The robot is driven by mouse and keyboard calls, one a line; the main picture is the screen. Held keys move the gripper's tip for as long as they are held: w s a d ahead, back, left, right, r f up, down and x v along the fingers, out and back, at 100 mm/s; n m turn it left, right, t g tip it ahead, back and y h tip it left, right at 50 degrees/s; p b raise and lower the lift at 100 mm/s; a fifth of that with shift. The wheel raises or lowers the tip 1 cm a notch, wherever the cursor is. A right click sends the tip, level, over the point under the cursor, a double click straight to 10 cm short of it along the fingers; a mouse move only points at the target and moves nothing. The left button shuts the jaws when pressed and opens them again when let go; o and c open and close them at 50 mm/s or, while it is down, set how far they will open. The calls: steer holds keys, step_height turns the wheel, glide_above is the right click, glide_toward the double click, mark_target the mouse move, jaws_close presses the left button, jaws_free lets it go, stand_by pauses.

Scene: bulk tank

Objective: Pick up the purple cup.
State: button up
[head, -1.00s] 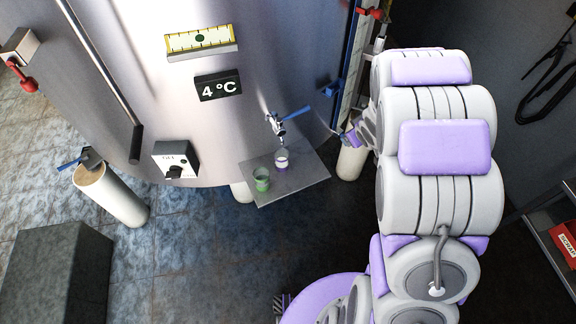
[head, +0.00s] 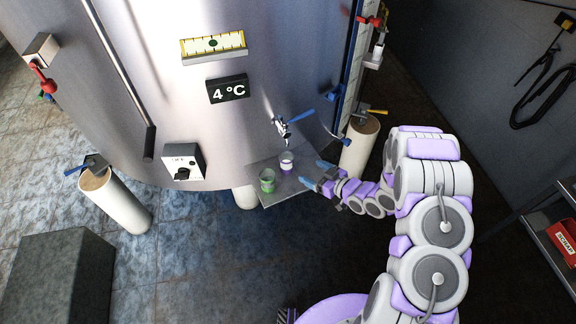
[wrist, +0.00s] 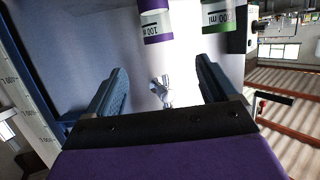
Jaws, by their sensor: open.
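The purple cup (head: 287,162) is a small white cup with a purple band. It stands upright on a grey shelf (head: 262,198) at the tank's front, below the tap. A green cup (head: 267,181) stands to its left, nearer the front. My gripper (head: 322,173) is at the right edge of the shelf, beside the purple cup and apart from it. In the wrist view the purple cup (wrist: 157,22) is at the top, beyond the open fingers, with a "100 ml" mark. The green cup (wrist: 218,14) is to its right. Nothing is between my fingers (wrist: 160,92).
The tap (head: 281,128) with a blue lever hangs above the purple cup. The steel tank (head: 130,60) fills the back. A white tank leg (head: 360,145) stands behind my arm at the right. Open floor lies in front of the shelf.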

mark_target(282, 155)
steer(key=b+x, duration=0.2)
steer(key=x, duration=1.4)
steer(key=shift+w+f, duration=0.25)
steer(key=shift+f, duration=0.05)
steer(key=c, duration=1.2)
steer(key=shift+r, duration=0.15)
